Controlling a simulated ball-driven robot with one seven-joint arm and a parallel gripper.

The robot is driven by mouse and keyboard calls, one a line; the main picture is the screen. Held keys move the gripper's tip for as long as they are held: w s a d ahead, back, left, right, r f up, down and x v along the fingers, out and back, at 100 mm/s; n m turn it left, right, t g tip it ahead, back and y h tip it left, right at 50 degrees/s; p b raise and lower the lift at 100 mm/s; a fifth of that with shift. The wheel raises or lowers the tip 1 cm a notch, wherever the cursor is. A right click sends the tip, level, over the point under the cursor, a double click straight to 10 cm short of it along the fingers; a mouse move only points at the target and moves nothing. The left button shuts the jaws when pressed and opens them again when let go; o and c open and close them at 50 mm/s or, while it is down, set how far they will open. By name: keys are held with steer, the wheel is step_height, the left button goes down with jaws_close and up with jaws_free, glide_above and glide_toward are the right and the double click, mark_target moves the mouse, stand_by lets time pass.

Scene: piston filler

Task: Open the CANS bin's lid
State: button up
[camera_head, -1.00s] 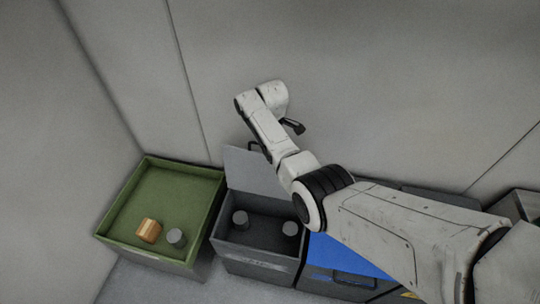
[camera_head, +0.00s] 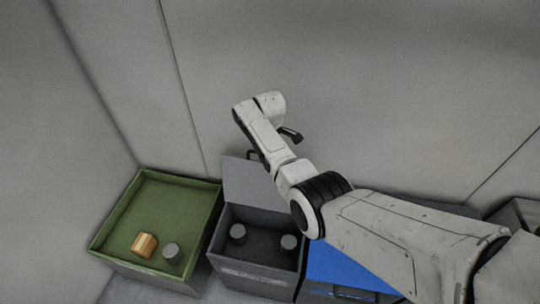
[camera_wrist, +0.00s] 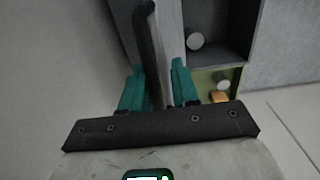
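The grey bin (camera_head: 262,276) stands beside the green bin, with blurred lettering on its front. Its lid (camera_head: 246,184) is raised and stands up at the back, so the inside shows two grey cans (camera_head: 238,231) (camera_head: 289,242). A dark handle (camera_head: 253,155) shows at the lid's top edge, partly behind my arm. In the wrist view, the teal fingers of my gripper (camera_wrist: 158,90) are spread apart. The lid, seen nearly edge-on, and a dark bar (camera_wrist: 149,45) lie between them. Contact cannot be made out. In the head view the fingertips are hidden.
A green bin (camera_head: 212,212) on the left holds a grey can (camera_head: 171,252) and an orange-brown object (camera_head: 144,245). A blue-lidded bin (camera_head: 340,268) stands right of the grey bin, partly under my arm. The wall rises close behind the bins.

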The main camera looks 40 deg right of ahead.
step_height(320, 180, up, 11)
steer(key=shift+p, duration=0.35)
steer(key=shift+s+a+f, duration=0.1)
steer(key=shift+f, duration=0.05)
stand_by(0.4)
steer(key=s+a+f+m, duration=0.2)
steer(key=s+a+f, duration=0.3)
steer(key=s, duration=0.4)
steer(key=s+a+f+m, duration=0.2)
steer(key=s+a+f, duration=0.1)
steer(key=s+f, duration=0.5)
steer(key=s+a+r+m, duration=0.1)
steer(key=s+a, duration=0.1)
steer(key=s, duration=0.8)
steer(key=s+a+r+m, duration=0.2)
steer(key=s+a, duration=0.1)
steer(key=s, duration=0.7)
steer(key=shift+s+a+m+t, duration=0.25)
steer(key=shift+a+m+t, duration=0.05)
steer(key=shift+a+t, duration=0.1)
